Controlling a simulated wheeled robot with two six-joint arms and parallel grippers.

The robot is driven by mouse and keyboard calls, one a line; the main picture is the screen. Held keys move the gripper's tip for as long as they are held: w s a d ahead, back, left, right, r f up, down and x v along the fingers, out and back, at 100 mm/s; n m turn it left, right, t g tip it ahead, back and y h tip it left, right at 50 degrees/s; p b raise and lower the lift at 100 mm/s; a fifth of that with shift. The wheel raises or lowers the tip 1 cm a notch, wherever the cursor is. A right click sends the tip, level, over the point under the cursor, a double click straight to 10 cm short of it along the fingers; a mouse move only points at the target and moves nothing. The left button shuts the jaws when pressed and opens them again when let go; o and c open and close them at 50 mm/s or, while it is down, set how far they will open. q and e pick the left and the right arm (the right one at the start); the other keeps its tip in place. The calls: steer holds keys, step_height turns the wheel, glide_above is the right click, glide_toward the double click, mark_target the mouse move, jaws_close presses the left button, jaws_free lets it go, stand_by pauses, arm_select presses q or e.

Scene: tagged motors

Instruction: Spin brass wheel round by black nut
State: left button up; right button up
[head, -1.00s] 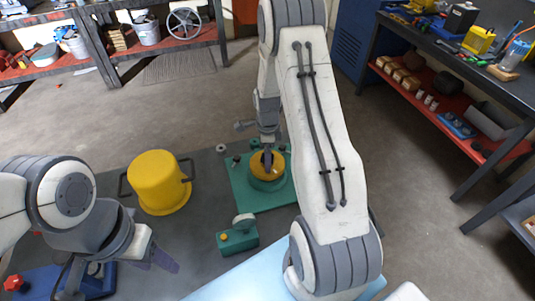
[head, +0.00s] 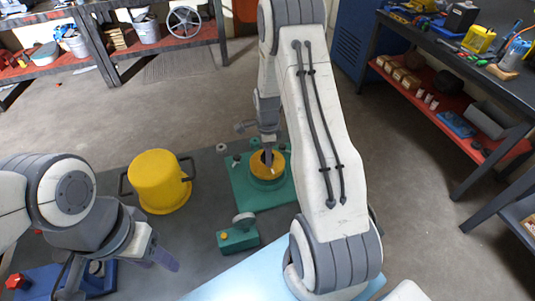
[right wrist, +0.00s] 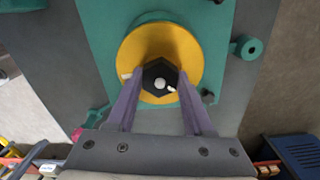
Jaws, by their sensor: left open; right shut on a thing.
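The brass wheel (right wrist: 180,38) is a yellow-gold disc on a green base (right wrist: 222,20). The black hexagonal nut (right wrist: 158,68) sits at the wheel's centre, with a pale round end in its middle. My right gripper (right wrist: 160,84) reaches over the wheel and is shut on the nut, one finger on each side. In the head view the wheel (head: 279,164) shows partly behind my right gripper (head: 268,158), and the nut is hard to make out there. My left gripper (head: 165,260) is open and empty at the lower left, apart from the wheel.
A yellow pot (head: 158,182) with dark handles stands left of the green base. A small green block with a yellow button (head: 238,236) lies in front. A blue device with a red knob (head: 18,282) is at the lower left. Grey surface lies between them.

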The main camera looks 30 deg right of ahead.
steer(key=m, duration=1.2)
steer(key=shift+m+p, duration=0.35)
steer(key=shift+m, duration=0.05)
steer(key=o, duration=1.4)
steer(key=n, duration=0.6)
steer(key=shift+n, duration=0.4)
steer(key=n, duration=0.4)
steer(key=shift+n+p, duration=0.3)
steer(key=n, duration=0.3)
steer(key=shift+n, duration=0.3)
